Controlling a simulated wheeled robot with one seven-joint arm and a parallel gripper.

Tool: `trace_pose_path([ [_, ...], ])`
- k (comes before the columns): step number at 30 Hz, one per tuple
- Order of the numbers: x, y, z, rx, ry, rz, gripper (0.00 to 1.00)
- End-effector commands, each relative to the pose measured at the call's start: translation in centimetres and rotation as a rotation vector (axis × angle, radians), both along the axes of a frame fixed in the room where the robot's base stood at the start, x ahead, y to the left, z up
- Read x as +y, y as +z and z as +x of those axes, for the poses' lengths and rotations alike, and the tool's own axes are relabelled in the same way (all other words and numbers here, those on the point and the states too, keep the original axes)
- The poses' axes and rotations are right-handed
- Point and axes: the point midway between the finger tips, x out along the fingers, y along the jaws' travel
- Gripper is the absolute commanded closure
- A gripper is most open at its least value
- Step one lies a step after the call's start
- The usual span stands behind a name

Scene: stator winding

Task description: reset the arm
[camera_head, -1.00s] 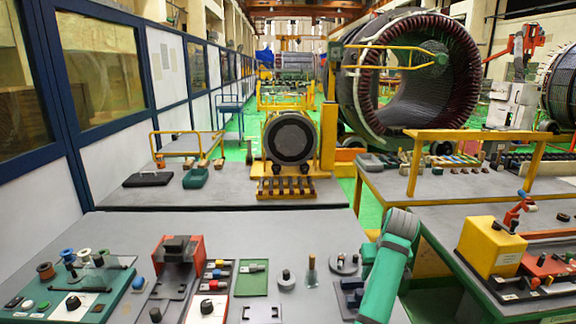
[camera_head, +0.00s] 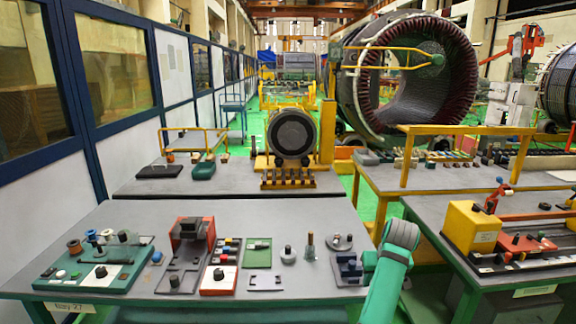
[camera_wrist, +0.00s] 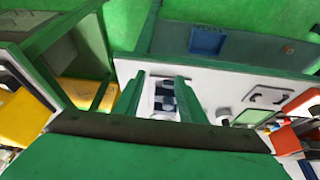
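My green arm (camera_head: 392,262) rises from the bottom edge of the head view, right of the front bench, and bends at a rounded elbow.
The front bench (camera_head: 330,212) carries a green spool board (camera_head: 75,275), a red device (camera_head: 195,240) and a dark blue fixture (camera_head: 350,268). A right-hand bench holds a yellow box (camera_head: 470,228). Green floor (camera_head: 365,205) lies between the benches.

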Motion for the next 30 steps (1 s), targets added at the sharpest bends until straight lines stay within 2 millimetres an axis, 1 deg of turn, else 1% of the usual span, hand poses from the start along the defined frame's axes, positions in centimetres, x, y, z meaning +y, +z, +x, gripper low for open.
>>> trace_pose_path([
  [8,0.7,-4.7,-0.3,-0.027,-0.016,-0.032,0.63],
  [11,1.0,-6.7,-0.7,-0.039,-0.023,-0.046,0.63],
  [14,1.3,-9.4,-1.2,-0.056,-0.033,-0.065,0.63],
  [17,1.4,-12.7,-2.3,-0.080,-0.047,-0.089,0.63],
  [18,1.6,-14.2,-2.9,-0.090,-0.053,-0.101,0.63],
  [21,2.0,-17.6,-4.4,-0.121,-0.063,-0.127,0.63],
  [26,3.6,-22.5,-7.2,-0.174,-0.066,-0.166,0.63],
  [30,5.1,-26.0,-10.1,-0.223,-0.063,-0.195,0.63],
])
